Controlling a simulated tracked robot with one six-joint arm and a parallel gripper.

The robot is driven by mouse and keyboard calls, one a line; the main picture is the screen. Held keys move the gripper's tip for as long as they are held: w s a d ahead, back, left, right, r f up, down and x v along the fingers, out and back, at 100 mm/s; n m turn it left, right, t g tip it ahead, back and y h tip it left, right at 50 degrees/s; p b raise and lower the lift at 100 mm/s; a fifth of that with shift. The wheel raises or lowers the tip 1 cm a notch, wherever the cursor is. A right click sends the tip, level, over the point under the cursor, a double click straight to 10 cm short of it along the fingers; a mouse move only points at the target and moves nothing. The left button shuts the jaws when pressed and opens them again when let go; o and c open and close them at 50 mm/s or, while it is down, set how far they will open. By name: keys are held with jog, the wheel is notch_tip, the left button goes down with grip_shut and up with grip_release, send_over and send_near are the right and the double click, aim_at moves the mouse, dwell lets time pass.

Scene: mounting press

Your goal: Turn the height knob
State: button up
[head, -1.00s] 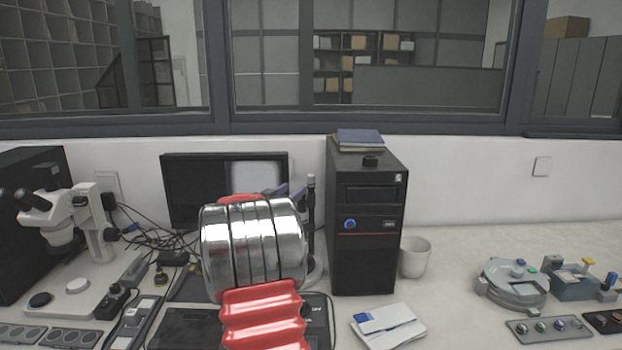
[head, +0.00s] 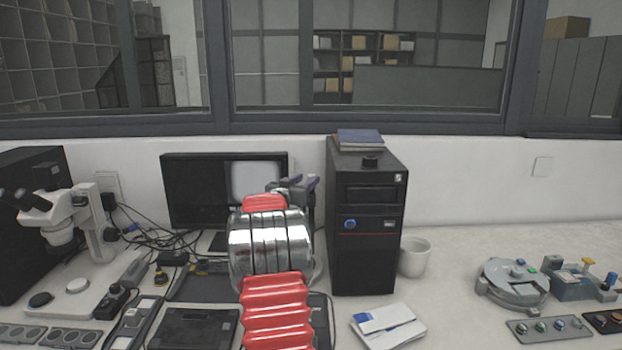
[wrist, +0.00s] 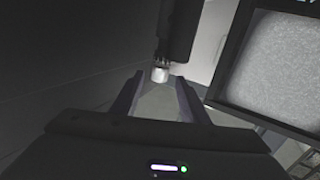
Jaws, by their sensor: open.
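My gripper (head: 298,184) is raised in front of the monitor, close to the left side of the black tower, and partly hidden by my arm. In the wrist view my gripper (wrist: 159,84) is open, with a dark finger on each side and nothing between them. A dark upright part (wrist: 179,30) stands beyond the fingers. A small pale knob-like piece (wrist: 160,74) at its lower end lines up with the gap, apart from the fingers; I cannot tell for sure that it is the height knob. In the head view my arm hides the stand.
A monitor (head: 190,190) stands behind my arm, its screen large at right in the wrist view (wrist: 275,70). A black tower (head: 365,260) stands to the right, with a mug (head: 415,258) beside it. A microscope (head: 65,215) and cables are at left.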

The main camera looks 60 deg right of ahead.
aim_at(309, 178)
jog(key=shift+d, duration=2.05)
grip_shut()
